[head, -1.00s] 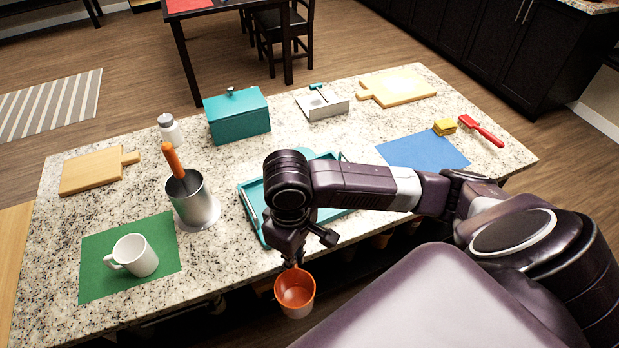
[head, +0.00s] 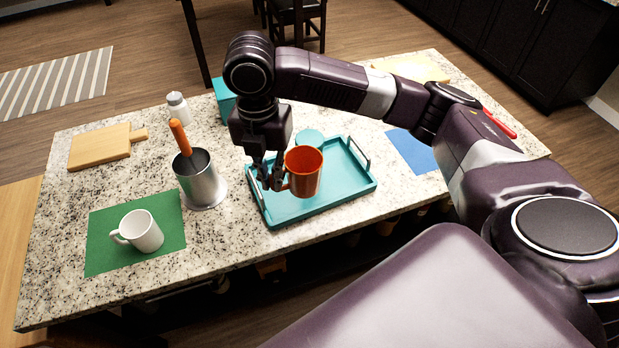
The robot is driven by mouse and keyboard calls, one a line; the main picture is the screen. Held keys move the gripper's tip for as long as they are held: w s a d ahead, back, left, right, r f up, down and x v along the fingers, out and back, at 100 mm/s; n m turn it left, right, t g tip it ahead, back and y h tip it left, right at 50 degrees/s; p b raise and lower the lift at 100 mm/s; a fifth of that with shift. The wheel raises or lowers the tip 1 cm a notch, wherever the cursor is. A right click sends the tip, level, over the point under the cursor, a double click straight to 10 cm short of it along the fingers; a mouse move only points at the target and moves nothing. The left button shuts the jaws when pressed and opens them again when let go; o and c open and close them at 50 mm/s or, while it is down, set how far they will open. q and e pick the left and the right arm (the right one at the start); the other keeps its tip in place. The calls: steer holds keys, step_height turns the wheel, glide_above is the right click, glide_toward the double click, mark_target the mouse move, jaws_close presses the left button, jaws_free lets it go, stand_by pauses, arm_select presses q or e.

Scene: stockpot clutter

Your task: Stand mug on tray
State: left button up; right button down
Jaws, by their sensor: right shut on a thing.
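An orange mug (head: 305,172) is upright over the teal tray (head: 330,200), with its open top facing up. My right gripper (head: 272,184) is shut on the mug at its left side, where the handle is. I cannot tell whether the mug's base touches the tray. A teal round thing (head: 309,138) shows behind the mug at the tray's back. A white mug (head: 140,231) stands on the green mat (head: 105,255) at the left. My left gripper is not in view.
A metal pot (head: 198,180) with an orange-handled tool stands left of the tray. A white bottle (head: 178,108), a wooden board (head: 100,147) and a teal box (head: 224,100) are behind. A blue mat (head: 412,150) lies at the right. My arm hides part of the back.

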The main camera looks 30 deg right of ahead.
step_height(320, 180, up, 5)
steer(key=w+n, duration=0.3)
steer(key=n, duration=0.4)
steer(key=n+p, duration=0.2)
glide_above(273, 219)
step_height(273, 219, down, 19)
steer(key=shift+r, duration=0.1)
steer(key=c, duration=2)
jaws_free()
steer(key=shift+c, duration=0.2)
step_height(273, 219, up, 12)
steer(key=b, duration=0.2)
steer(key=shift+a, duration=0.1)
